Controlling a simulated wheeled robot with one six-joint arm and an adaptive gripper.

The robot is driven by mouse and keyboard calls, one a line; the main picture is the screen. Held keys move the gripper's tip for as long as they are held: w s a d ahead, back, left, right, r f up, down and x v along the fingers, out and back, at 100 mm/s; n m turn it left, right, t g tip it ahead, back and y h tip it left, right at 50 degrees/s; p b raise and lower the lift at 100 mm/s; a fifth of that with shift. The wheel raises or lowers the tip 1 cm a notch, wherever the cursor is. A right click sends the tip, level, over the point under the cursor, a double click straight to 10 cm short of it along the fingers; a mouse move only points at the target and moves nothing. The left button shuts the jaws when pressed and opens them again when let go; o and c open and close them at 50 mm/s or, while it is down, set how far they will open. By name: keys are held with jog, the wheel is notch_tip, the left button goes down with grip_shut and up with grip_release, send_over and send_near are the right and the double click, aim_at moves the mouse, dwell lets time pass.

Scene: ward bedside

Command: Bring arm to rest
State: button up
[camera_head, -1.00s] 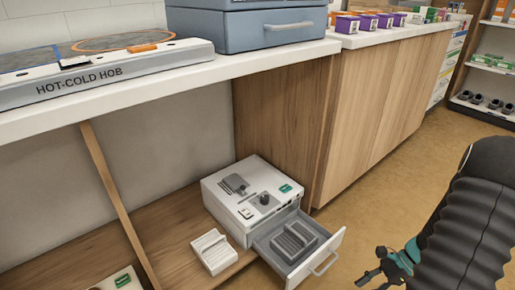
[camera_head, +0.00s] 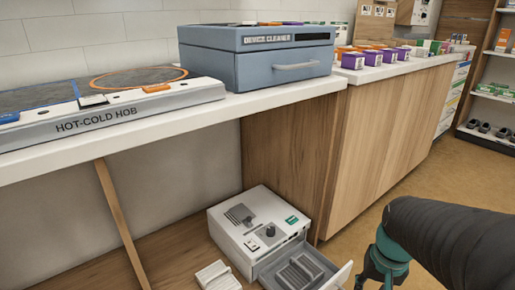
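My arm comes in from the right edge as a dark ribbed sleeve with a teal wrist. My gripper (camera_head: 372,284) is at the bottom edge, right of the open drawer, and mostly cut off by the frame. Its fingertips are not clear, so I cannot tell whether it is open or shut. Nothing held shows in it.
A white device (camera_head: 262,228) stands low under the counter with its grey drawer (camera_head: 262,277) pulled out near my gripper. A white block (camera_head: 216,276) lies left of it. Above are the hot-cold hob (camera_head: 105,115) and blue device cleaner (camera_head: 258,67). Floor (camera_head: 370,200) shows right of the cabinet.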

jog(key=s+a+r+n+t+p, duration=0.1)
jog(key=s+a+r+n+t, duration=0.2)
jog(key=a+r, duration=0.5)
notch_tip(320, 180, up, 3)
jog(key=shift+s+r+n+t, duration=0.1)
jog(key=shift+s+n+t, duration=0.35)
jog(key=shift+t, duration=0.35)
